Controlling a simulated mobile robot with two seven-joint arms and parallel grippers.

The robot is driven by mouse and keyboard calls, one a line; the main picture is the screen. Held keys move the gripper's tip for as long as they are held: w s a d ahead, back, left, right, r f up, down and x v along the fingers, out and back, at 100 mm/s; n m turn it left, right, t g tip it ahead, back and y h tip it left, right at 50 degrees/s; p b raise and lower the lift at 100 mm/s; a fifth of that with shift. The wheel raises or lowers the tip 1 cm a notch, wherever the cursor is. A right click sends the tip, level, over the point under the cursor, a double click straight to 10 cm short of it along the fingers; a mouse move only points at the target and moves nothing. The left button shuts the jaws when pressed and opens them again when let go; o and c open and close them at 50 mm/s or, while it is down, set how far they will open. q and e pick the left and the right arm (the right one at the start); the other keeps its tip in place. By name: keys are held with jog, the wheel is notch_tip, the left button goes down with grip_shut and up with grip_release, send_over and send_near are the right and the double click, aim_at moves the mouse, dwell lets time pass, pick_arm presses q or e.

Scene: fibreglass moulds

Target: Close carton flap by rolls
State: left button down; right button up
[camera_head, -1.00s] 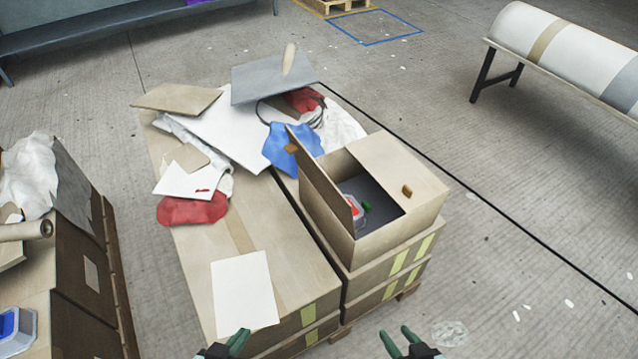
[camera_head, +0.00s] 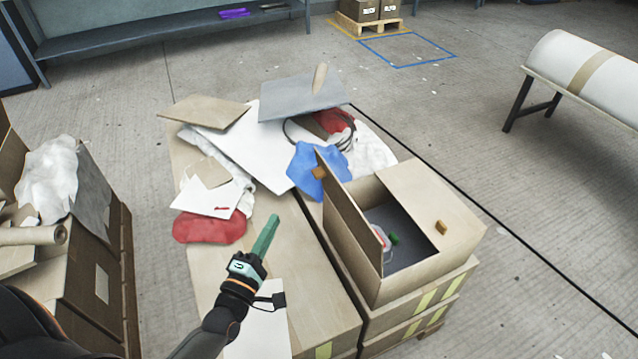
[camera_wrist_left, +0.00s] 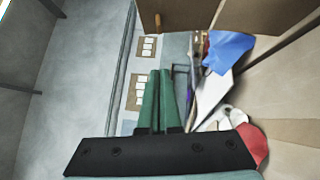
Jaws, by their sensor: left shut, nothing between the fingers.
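The open carton (camera_head: 445,262) sits on stacked boxes at right of centre in the head view. Its left flap (camera_head: 350,215) stands raised, with a small brown tab (camera_head: 319,173) at its far top corner. Its right flap (camera_head: 425,195) lies flat, with another brown tab (camera_head: 440,227). A red-and-white item and a green one show inside. My left gripper (camera_head: 266,232) is shut and empty, above the cardboard stack, left of the raised flap and apart from it. In the left wrist view its green fingers (camera_wrist_left: 160,78) lie together, with a brown tab (camera_wrist_left: 158,22) ahead. My right gripper is out of view.
Blue cloth (camera_head: 318,172), a red bag (camera_head: 208,227), white sheets and a grey board (camera_head: 295,98) clutter the stack's far end. A cardboard roll (camera_head: 30,236) lies at left. A large white roll (camera_head: 575,65) rests on a stand at right. Floor right of the carton is clear.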

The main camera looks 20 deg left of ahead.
pick_arm(q)
jog(key=w+d+r, duration=0.2)
jog(key=w, duration=1)
jog(key=shift+w, duration=0.2)
